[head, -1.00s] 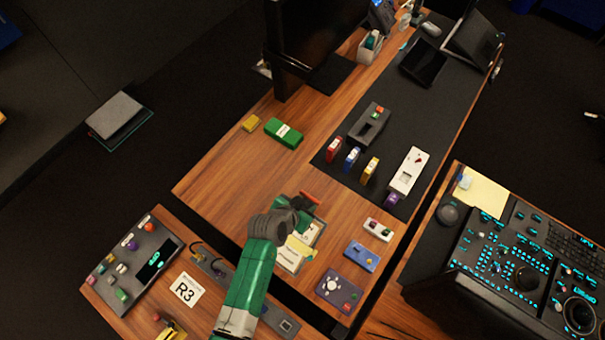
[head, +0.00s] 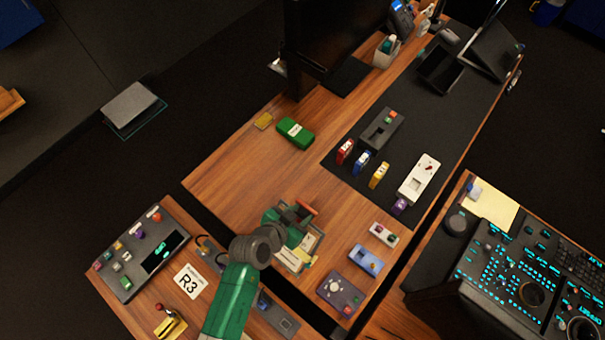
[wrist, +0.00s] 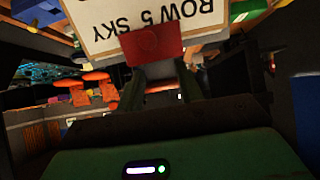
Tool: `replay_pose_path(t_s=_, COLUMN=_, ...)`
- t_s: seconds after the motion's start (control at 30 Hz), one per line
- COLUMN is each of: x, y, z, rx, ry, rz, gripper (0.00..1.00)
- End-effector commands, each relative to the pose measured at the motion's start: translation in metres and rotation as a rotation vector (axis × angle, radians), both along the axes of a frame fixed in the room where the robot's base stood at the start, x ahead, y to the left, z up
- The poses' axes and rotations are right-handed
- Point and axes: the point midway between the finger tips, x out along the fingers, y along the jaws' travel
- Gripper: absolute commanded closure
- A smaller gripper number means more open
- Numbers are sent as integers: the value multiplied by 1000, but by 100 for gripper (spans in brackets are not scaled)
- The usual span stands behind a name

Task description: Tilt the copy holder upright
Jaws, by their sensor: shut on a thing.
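The copy holder (head: 318,240) is a small board with pale papers on the wooden desk in the head view, partly hidden by my arm. In the wrist view, its card (wrist: 165,22) faces the camera closely, with "ROW 5 SKY" upside down. A red tab (wrist: 152,45) is at the card's edge, between my fingertips. My gripper (head: 300,210) is shut on this tab, with its two dark fingers (wrist: 160,88) showing in the wrist view. The board's exact tilt is hard to tell because my arm covers much of it.
A green box (head: 295,132) lies behind on the desk. A purple-grey control box (head: 340,291), a blue box (head: 366,259) and a small white switch box (head: 384,234) stand to the right. A button panel (head: 145,250) is at the left. The middle of the desk is clear.

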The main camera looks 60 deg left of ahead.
Motion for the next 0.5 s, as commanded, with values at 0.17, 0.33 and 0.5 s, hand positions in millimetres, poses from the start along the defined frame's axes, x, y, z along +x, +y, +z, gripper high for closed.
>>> replay_pose_path(t_s=0.17, x=-3, y=-1, z=-3, rx=-5, ry=8, rz=0, gripper=100)
replay_pose_path(t_s=0.33, x=-4, y=-1, z=-4, rx=-5, ry=9, rz=0, gripper=100)
replay_pose_path(t_s=0.5, x=-4, y=-2, z=-4, rx=-5, ry=9, rz=0, gripper=44)
